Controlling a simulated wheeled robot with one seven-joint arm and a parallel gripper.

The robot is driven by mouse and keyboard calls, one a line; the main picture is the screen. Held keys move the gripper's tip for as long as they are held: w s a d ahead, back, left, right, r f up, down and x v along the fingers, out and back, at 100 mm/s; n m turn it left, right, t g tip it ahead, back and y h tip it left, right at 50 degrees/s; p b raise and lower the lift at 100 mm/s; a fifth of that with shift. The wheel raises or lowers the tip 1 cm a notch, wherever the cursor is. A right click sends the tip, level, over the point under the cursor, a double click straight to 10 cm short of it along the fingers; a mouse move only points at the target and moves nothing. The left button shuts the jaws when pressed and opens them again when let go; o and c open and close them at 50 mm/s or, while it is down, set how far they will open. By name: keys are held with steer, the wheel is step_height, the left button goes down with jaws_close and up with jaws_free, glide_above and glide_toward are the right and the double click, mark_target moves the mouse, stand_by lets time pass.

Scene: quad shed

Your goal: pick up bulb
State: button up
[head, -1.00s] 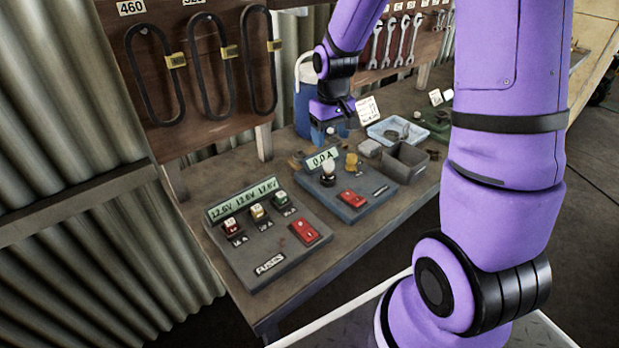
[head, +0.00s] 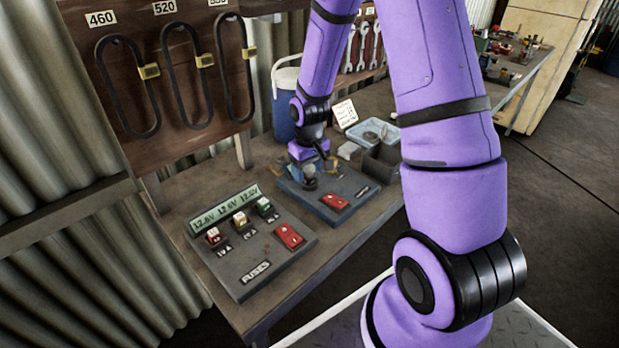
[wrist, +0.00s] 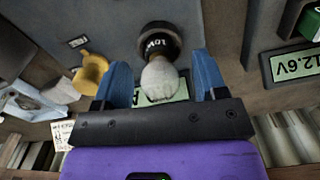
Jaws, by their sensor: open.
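The bulb (wrist: 159,80) is white and rounded in the wrist view, set in a black holder (wrist: 159,40) marked 10W on the grey tester box (head: 310,204). My gripper (wrist: 162,72) is open, with one blue finger on each side of the bulb and a visible gap to each. In the head view my gripper (head: 309,168) is low over the tester box and hides most of the bulb and the display.
A fuse box (head: 250,250) with a red switch stands nearer on the bench.

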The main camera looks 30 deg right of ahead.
steer(key=shift+f, duration=0.65)
steer(key=shift+c, duration=0.3)
steer(key=c, duration=1)
steer(key=shift+o, duration=0.2)
steer(key=shift+r, duration=0.1)
